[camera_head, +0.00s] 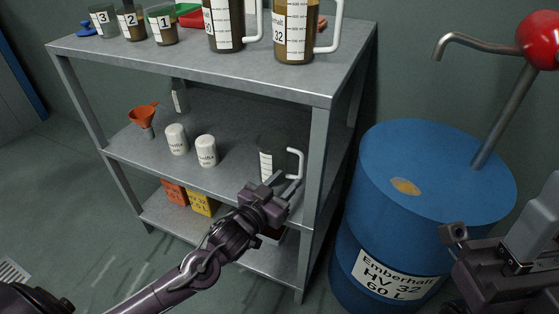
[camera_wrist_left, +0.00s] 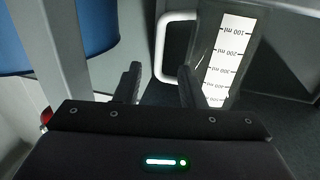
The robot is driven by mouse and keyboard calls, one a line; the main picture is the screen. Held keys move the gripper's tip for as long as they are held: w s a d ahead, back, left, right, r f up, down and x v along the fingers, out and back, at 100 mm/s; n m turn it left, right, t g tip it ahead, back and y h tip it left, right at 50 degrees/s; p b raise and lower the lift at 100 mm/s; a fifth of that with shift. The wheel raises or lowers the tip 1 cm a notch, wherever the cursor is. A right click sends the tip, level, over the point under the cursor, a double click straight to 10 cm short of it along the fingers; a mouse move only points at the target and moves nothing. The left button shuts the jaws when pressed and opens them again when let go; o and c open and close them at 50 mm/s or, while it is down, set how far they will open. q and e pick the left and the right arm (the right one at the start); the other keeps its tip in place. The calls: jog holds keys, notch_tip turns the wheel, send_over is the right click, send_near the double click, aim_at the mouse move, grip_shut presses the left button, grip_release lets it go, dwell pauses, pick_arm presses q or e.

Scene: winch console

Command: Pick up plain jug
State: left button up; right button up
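A plain jug (camera_head: 275,159), dark and see-through with a white scale strip and a white handle, stands on the middle shelf at its right end. It also shows in the left wrist view (camera_wrist_left: 228,60), with its handle (camera_wrist_left: 160,45) on the left side. My left gripper (camera_head: 282,186) is just in front of the jug, by the handle. In the left wrist view its two fingers are apart, with the lower handle showing between them; contact cannot be made out. My right gripper (camera_head: 490,255) is at the right edge, away from the jug; its finger opening is unclear.
The grey shelf unit (camera_head: 200,62) has a post close right of the jug. Two white containers (camera_head: 206,150) and an orange funnel (camera_head: 143,115) share the middle shelf. Jugs with brown liquid (camera_head: 296,30) stand on top. A blue drum (camera_head: 375,190) stands to the right.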

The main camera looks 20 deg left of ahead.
aim_at(300, 168)
pick_arm(q)
jog(key=x, duration=0.1)
jog(key=b+x, duration=0.1)
jog(key=x, duration=0.1)
jog(key=b+x, duration=0.1)
jog(key=shift+w+d+f, duration=0.15)
jog(key=shift+w+f, duration=0.15)
jog(key=shift+w, duration=0.05)
jog(key=shift+w+d, duration=0.1)
jog(key=shift+w, duration=0.25)
jog(key=shift+r, duration=0.1)
grip_shut()
